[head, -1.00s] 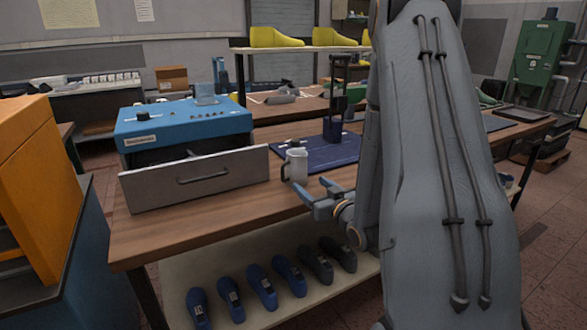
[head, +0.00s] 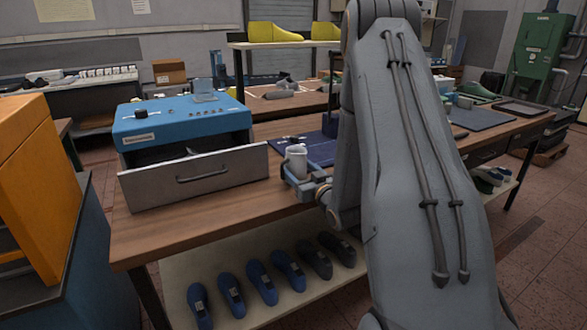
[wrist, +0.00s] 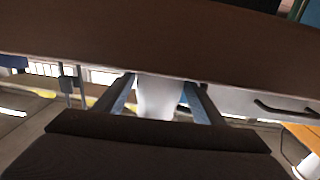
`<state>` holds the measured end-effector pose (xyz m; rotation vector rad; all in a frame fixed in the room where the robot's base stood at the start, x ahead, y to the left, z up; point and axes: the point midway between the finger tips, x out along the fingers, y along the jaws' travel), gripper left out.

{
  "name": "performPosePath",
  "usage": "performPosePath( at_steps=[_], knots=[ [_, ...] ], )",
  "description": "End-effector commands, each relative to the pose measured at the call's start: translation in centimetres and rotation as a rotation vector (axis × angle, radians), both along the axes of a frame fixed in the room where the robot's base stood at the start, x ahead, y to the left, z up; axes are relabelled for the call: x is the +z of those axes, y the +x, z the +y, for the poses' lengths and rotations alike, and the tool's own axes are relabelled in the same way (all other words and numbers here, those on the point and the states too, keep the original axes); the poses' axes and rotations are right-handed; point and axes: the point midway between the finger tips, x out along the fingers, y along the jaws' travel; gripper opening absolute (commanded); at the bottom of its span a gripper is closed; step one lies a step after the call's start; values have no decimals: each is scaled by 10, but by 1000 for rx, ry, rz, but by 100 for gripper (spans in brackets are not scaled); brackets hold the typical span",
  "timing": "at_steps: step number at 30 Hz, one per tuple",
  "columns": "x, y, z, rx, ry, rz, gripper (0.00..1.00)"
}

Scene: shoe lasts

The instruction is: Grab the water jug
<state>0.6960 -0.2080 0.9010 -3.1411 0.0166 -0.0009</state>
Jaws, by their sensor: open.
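The water jug (head: 297,160) is a whitish, upright vessel on the wooden table, right of the open drawer. My gripper (head: 296,184) is at the jug, low on its near side, and partly covers its lower part. In the wrist view, the jug (wrist: 159,97) shows between the two blue-grey fingers of my gripper (wrist: 158,92). The fingers stand apart, one on each side of it, with a gap visible on at least the right. I cannot tell whether either finger touches it. The jug's handle is not clearly visible now.
A blue machine (head: 180,122) with an open grey drawer (head: 195,177) stands left of the jug. A dark blue mat (head: 318,150) lies behind it. Several shoe lasts (head: 262,282) lie on the lower shelf. An orange cabinet (head: 38,185) stands at the far left.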

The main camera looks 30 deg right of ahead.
Motion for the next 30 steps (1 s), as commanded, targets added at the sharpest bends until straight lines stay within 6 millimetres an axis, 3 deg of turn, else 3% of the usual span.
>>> performPosePath(
  at_steps=[4,10,11,23,30],
  knots=[
    [0,0,1,1,0,0,59],
    [0,0,1,1,0,0,26],
    [0,0,1,1,0,-1,24],
    [4,0,1,1,-1,-1,24],
    [18,0,1,1,-2,-2,24]
  ],
)
